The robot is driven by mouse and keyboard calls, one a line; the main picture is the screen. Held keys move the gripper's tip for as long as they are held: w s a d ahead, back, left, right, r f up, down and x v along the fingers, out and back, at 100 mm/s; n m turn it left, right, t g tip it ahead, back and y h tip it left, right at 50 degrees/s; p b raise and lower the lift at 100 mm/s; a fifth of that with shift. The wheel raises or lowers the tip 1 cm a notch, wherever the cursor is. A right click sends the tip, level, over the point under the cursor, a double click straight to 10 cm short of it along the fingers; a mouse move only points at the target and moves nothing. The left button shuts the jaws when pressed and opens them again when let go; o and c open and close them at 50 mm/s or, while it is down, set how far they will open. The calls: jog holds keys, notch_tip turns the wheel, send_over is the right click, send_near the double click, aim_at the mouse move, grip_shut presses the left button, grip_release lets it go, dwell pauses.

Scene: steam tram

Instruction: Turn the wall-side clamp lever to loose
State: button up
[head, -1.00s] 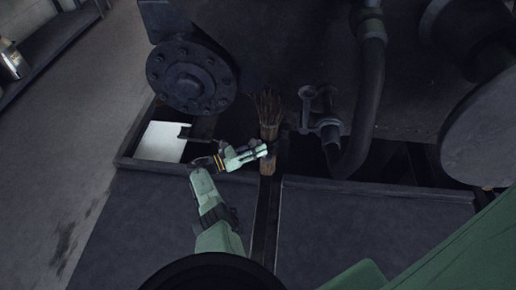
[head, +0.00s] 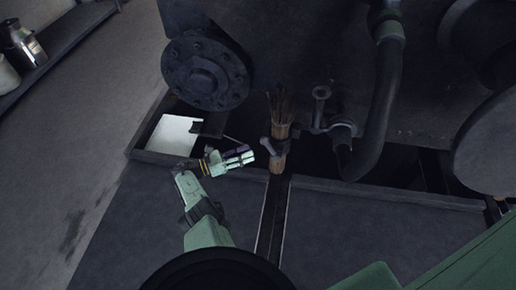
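A dark clamp with a short lever (head: 268,147) sits on an upright brown wooden post or bundle (head: 278,132) below the tram's dark body. I cannot tell from its pose whether it stands tight or loose, or surely whether it is the wall-side one. My gripper (head: 251,156) is just left of this clamp, pointing right at it, with a small gap in the picture. Its two pale fingers lie side by side; how far apart they are is unclear. Nothing shows held between them.
A round bolted flange (head: 206,72) hangs at upper left. A thick curved pipe (head: 380,105) and a small fitting (head: 320,105) are right of the post. A white panel (head: 173,135) lies in the recess. A shelf with metal containers (head: 24,40) is far left.

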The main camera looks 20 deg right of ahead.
jog(key=shift+a+f, duration=0.1)
jog(key=shift+a, duration=1.3)
jog(key=shift+w, duration=0.1)
